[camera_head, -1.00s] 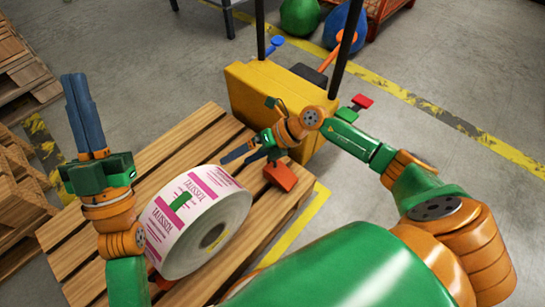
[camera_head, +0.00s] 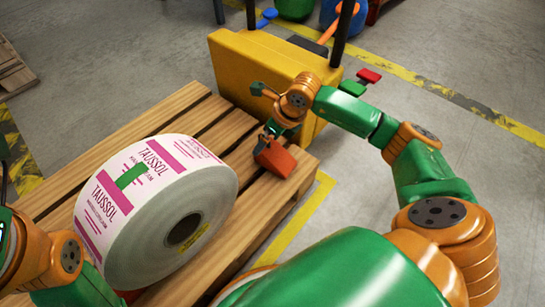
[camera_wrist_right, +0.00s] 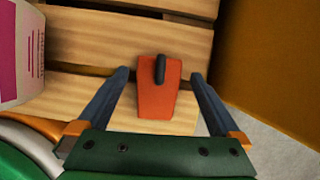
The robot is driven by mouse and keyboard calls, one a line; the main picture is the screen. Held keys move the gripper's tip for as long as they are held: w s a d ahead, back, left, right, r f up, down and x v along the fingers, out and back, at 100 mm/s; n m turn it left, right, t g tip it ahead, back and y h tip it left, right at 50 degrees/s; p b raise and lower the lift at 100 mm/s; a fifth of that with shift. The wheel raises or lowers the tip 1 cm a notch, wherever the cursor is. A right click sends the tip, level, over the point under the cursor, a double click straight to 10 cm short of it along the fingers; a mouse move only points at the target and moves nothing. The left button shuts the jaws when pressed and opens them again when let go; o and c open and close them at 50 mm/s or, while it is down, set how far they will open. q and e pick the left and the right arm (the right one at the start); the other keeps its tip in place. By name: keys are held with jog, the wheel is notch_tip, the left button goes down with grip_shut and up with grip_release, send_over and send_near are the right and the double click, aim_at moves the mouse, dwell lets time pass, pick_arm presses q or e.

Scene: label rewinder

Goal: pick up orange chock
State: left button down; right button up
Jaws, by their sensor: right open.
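The orange chock (camera_head: 275,158) lies on the wooden pallet near its right edge, right of the label roll. It has a dark handle on top, seen in the right wrist view (camera_wrist_right: 157,100). My right gripper (camera_wrist_right: 160,75) is open, with one finger on each side of the chock and visible gaps between. In the head view my right gripper (camera_head: 270,130) is at the chock and partly hidden by its own wrist. My left arm is at the lower left; only a sliver of its gripper shows at the picture's edge.
The large white and pink label roll (camera_head: 150,205) stands on the pallet (camera_head: 60,190). A reddish piece shows under it at the bottom. A yellow machine block (camera_head: 265,80) with dark posts stands behind the chock. Grey floor lies to the right.

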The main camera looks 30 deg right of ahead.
jog(key=b+x, duration=0.2)
jog(key=x, duration=0.2)
jog(key=shift+r, duration=0.15)
grip_shut()
